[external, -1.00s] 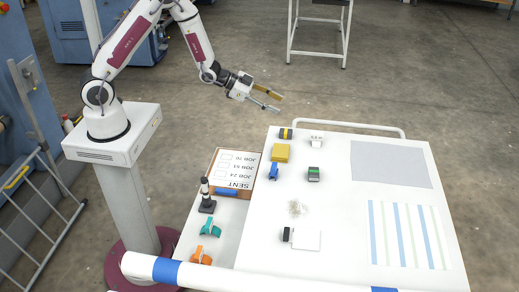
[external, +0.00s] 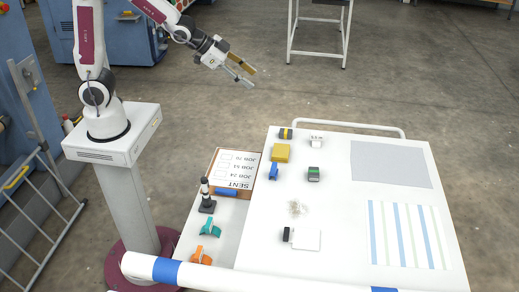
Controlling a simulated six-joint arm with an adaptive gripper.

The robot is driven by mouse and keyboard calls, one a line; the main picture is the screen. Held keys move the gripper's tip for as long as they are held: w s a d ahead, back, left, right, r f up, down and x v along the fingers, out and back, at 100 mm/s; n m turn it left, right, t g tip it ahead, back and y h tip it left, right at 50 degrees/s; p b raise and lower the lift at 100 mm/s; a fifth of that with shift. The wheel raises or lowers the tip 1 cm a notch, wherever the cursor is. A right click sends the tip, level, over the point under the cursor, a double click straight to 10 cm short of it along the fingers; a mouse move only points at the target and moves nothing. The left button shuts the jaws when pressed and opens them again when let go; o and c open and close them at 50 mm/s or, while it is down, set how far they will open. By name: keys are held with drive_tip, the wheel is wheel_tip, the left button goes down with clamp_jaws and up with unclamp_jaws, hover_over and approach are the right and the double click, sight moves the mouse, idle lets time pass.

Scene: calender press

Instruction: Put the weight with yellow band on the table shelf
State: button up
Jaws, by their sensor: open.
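The weight with yellow band (external: 286,133) is a small dark block with a yellow stripe. It sits at the far left edge of the white table top (external: 345,245), behind a yellow block (external: 281,153). The table shelf (external: 225,249) appears to be the white surface along the left side of the table, slightly lower. My gripper (external: 253,79) is open and empty. It is in the air beyond the far left corner of the table, up and left of the weight in the picture and apart from it.
A dark green-banded block (external: 314,174), a blue clamp (external: 273,171) and a black block (external: 287,234) stand on the top. The shelf holds a SENT board (external: 238,168), a black stand (external: 207,203), teal (external: 210,228) and orange (external: 200,257) clamps. The right front is clear of blocks.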

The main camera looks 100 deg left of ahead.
drive_tip(key=s+d+r+g+h, duration=0.1)
drive_tip(key=s+d+r, duration=0.2)
drive_tip(key=s+d, duration=0.4)
drive_tip(key=s+d+r+g+h, duration=0.1)
drive_tip(key=s+d, duration=0.7)
drive_tip(key=s, duration=1.1)
drive_tip(key=shift+s+r+n+g+h, duration=0.3)
drive_tip(key=shift+s+r+g, duration=0.1)
drive_tip(key=shift+r+g, duration=0.45)
drive_tip(key=shift+o, duration=0.4)
drive_tip(key=w+a+f+n+g, duration=0.1)
drive_tip(key=w+a+f, duration=0.6)
drive_tip(key=w+f, duration=0.2)
drive_tip(key=w+a+f+n+g+h, duration=0.1)
drive_tip(key=w+a+f, duration=0.5)
drive_tip(key=w+f, duration=0.35)
drive_tip(key=w+a+f+n+g, duration=0.1)
drive_tip(key=w+a+f, duration=0.65)
drive_tip(key=w, duration=0.25)
drive_tip(key=w+a+m+t+y, duration=0.1)
drive_tip(key=w+a+m+t, duration=0.1)
drive_tip(key=w, duration=0.6)
drive_tip(key=shift+a+f+m, duration=0.2)
drive_tip(key=shift+a+m, duration=0.3)
drive_tip(key=shift+a, duration=0.7)
